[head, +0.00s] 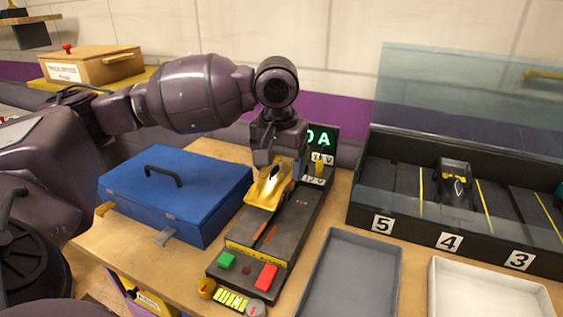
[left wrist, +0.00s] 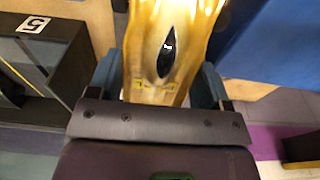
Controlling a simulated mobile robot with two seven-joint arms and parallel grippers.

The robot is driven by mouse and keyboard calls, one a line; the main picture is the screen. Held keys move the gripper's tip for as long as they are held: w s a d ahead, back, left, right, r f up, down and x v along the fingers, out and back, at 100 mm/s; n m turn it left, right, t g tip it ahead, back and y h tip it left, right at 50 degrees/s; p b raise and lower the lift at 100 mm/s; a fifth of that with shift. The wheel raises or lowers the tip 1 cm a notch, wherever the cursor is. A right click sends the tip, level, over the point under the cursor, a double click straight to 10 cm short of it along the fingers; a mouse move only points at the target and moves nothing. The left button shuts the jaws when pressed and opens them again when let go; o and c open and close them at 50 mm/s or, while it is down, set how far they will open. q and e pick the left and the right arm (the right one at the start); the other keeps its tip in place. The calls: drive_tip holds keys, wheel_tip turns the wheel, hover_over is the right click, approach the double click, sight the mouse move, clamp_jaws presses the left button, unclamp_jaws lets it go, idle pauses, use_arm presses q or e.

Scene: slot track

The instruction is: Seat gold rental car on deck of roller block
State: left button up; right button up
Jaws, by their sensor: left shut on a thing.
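The gold car (head: 268,188) is in my left gripper (head: 273,160), tilted a little, over the far half of the roller block (head: 262,245). In the left wrist view the gold car (left wrist: 168,50) fills the space between the two fingers of the left gripper (left wrist: 165,85), and its dark canopy shows. The roller block is a dark grey bench unit with copper strips, a green button and a red button at its near end. I cannot tell whether the car touches the deck. My right gripper is not in view.
A blue toolbox (head: 180,190) stands close left of the block. A grey tray (head: 352,275) and a white tray (head: 490,292) lie to the right. Behind them is a black numbered rack (head: 405,205) holding a black car (head: 455,185). A lit display (head: 320,138) stands behind the block.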

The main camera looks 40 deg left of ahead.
use_arm(q)
wheel_tip(320, 180, down, 2)
drive_tip(key=shift+w+b, duration=0.1)
drive_tip(key=shift+b, duration=0.45)
drive_tip(key=shift+f+b, duration=1.7)
drive_tip(key=shift+f, duration=0.25)
drive_tip(key=shift+f+p, duration=0.25)
drive_tip(key=shift+p, duration=0.05)
drive_tip(key=shift+f, duration=0.2)
drive_tip(key=shift+p, duration=0.55)
